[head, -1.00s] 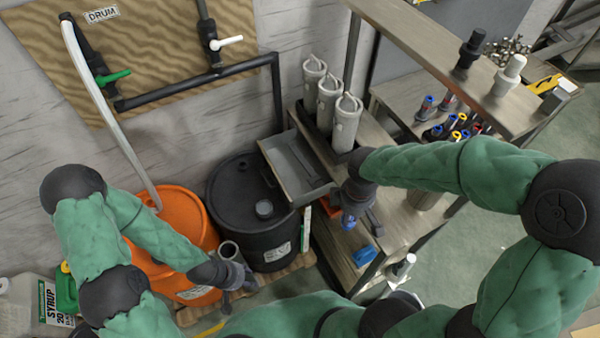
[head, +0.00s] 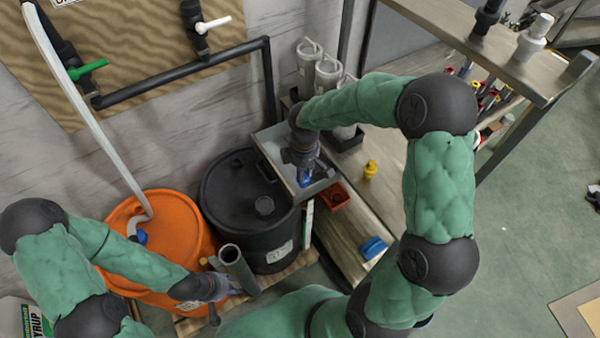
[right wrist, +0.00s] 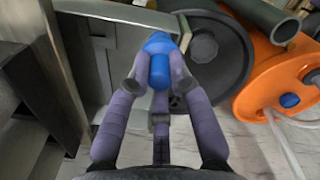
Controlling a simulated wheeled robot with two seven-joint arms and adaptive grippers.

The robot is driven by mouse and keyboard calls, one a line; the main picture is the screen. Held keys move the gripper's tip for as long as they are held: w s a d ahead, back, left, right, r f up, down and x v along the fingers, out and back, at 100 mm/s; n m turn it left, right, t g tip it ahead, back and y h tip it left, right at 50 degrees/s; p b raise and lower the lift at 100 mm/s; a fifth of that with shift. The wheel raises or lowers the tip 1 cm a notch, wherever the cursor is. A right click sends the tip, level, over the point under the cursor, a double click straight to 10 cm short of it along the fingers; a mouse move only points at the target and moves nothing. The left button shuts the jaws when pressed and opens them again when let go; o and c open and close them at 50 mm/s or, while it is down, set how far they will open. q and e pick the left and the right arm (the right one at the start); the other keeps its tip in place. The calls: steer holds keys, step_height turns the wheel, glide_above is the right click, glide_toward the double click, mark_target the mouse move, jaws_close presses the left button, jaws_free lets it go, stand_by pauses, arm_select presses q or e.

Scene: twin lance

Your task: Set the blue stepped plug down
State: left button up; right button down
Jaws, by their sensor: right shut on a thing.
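The blue stepped plug (head: 305,179) is in my right gripper (head: 304,172), over the grey open tray (head: 271,146) beside the black drum. In the right wrist view the plug (right wrist: 158,62) sits between the fingers of my right gripper (right wrist: 155,80), which are shut on it. Whether the plug touches the tray floor cannot be told. My left gripper (head: 225,289) is low at the left, against a grey tube (head: 236,266) in front of the drums. Its fingers are partly hidden, so I cannot tell whether they grip the tube.
A small red bin (head: 336,197), a yellow plug (head: 370,170) and a blue block (head: 373,247) are on the bench right of the tray. The black drum (head: 235,190) and orange drum (head: 175,240) stand left. Grey canisters (head: 327,72) stand behind, near my right arm.

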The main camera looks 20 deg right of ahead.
steer(key=shift+w+d+f+b, duration=0.4)
steer(key=shift+w+f, duration=0.55)
steer(key=shift+f, duration=0.65)
steer(key=shift+w+d+f+b, duration=0.2)
steer(key=shift+w+f+b, duration=0.25)
steer(key=shift+w+f, duration=0.85)
steer(key=shift+w+d+f+b, duration=0.3)
steer(key=shift+w+f+b, duration=0.25)
steer(key=shift+f, duration=1.3)
steer(key=shift+w, duration=0.1)
steer(key=shift+f, duration=0.2)
steer(key=c, duration=1.1)
jaws_free()
steer(key=shift+r, duration=0.1)
steer(key=shift+r, duration=0.55)
step_height(320, 180, up, 11)
steer(key=p, duration=0.3)
steer(key=shift+r, duration=0.1)
